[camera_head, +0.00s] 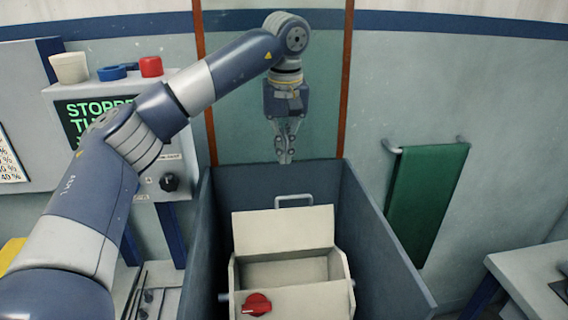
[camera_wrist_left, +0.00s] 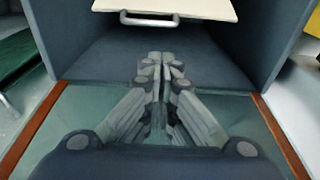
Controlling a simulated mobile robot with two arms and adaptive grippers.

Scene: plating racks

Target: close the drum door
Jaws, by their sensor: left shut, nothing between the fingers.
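The drum (camera_head: 318,300) is a cream box inside a blue-walled tub, with a dark opening on top. Its door (camera_head: 283,229) stands raised at the far side of the opening, with a metal handle (camera_head: 294,199) at its top edge. A red knob (camera_head: 257,304) sits on the drum's near face. My left gripper (camera_head: 285,160) hangs pointing down above the tub's back wall, behind the door and apart from it. It is shut and empty. In the left wrist view the door (camera_wrist_left: 190,8) and handle (camera_wrist_left: 149,19) show at the top, beyond the fingertips (camera_wrist_left: 161,58). My right gripper is not in view.
The blue tub wall (camera_head: 390,235) surrounds the drum. At left is a control panel (camera_head: 185,150) with a screen reading "STOPPED" and cups on top.

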